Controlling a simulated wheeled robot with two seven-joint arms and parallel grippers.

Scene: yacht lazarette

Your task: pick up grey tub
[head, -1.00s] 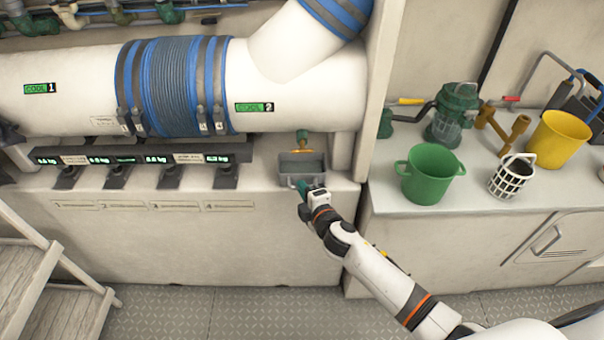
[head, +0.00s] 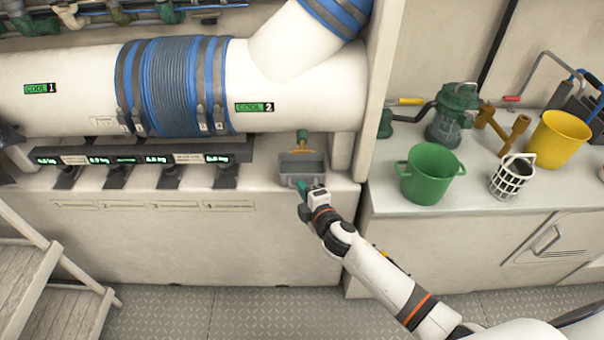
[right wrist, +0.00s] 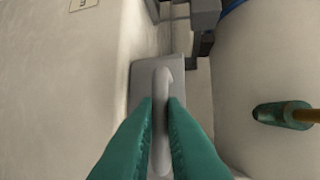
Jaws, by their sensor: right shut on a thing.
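The grey tub (head: 301,164) is a small open rectangular box on the white ledge, below a brass-coloured tap. My right gripper (head: 304,187) is at the tub's near side. In the right wrist view its green fingers (right wrist: 161,118) are shut on the tub's light grey handle (right wrist: 161,88), with the grey tub (right wrist: 178,72) behind it. The fingers and handle hide part of the tub in that view. I cannot tell whether the tub's base touches the ledge. My left gripper is not in view.
The tap (head: 302,141) hangs close above the tub, and a thick white pipe (head: 290,90) runs behind. A row of black displays (head: 140,156) stands to the left. On the right counter are a green bucket (head: 430,175), a white basket (head: 511,178) and a yellow bucket (head: 558,139).

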